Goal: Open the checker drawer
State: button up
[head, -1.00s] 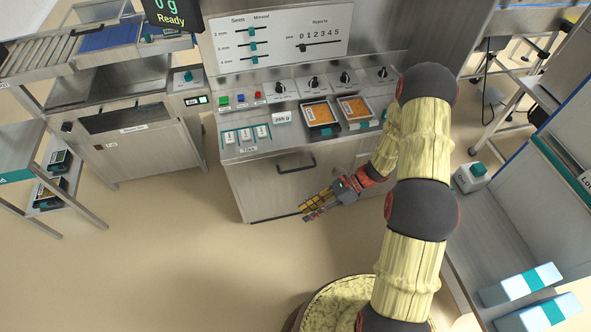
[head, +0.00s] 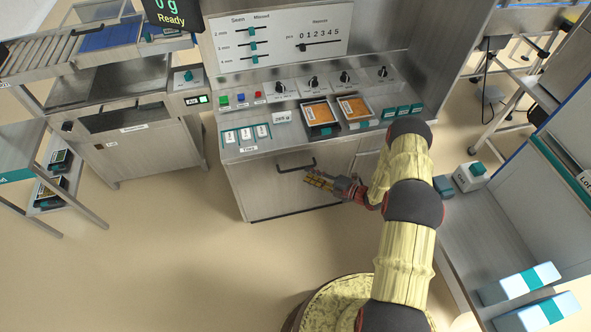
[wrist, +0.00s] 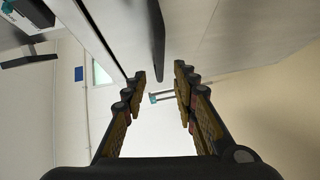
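The checker drawer (head: 262,190) is a grey metal front below the console and looks shut. Its black bar handle (head: 296,167) runs across its upper part. My gripper (head: 310,179) is just below the handle's right end in the head view, fingers pointing left; contact cannot be told. In the wrist view my gripper (wrist: 160,75) is open, its two fingers apart with nothing between the tips. A dark bar, apparently the handle (wrist: 158,40), lies ahead, roughly in line with the gap. The grey front shows beside it (wrist: 188,25).
The console top (head: 243,152) above holds white weights, two orange-filled trays (head: 320,113), knobs and buttons. A side bench (head: 465,235) with boxes stands at the right. The floor (head: 170,250) in front of the drawer is clear.

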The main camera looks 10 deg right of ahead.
aim_at(295, 169)
jog(key=b+x, duration=0.1)
jog(key=x, duration=0.7)
jog(key=shift+s+b, duration=0.1)
jog(key=shift+b, duration=0.25)
jog(key=shift+c, duration=1)
grip_shut()
